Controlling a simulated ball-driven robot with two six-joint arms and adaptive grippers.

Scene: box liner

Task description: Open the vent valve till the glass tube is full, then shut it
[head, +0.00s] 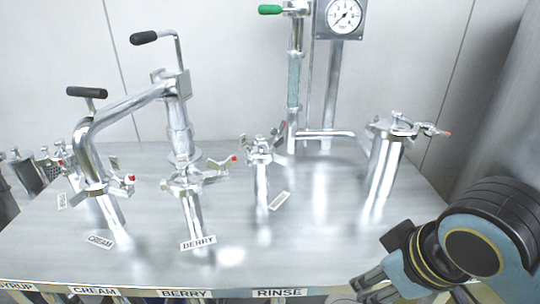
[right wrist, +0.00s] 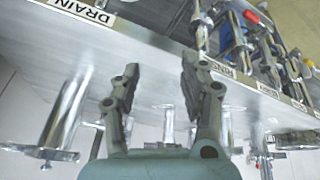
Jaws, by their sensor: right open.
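A vertical steel pipe at the back middle holds the glass tube (head: 294,82), which shows pale green; I cannot make out a liquid level in it. Above it a valve has a green-tipped handle (head: 270,10) that points left, crosswise to the pipe; it looks like the vent valve, but no label on it is readable. My right gripper (head: 372,288) is open and empty, low at the front right, far from the valve and tube. In the right wrist view its two fingers (right wrist: 160,85) stand apart beside the table's front edge. My left gripper is not in view.
A round gauge (head: 344,15) is right of the tube. A capped canister (head: 385,165) stands at the right. Black-handled piping (head: 130,105) and clamped posts (head: 261,175) fill the left and middle. The steel table (head: 325,245) is clear at front right.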

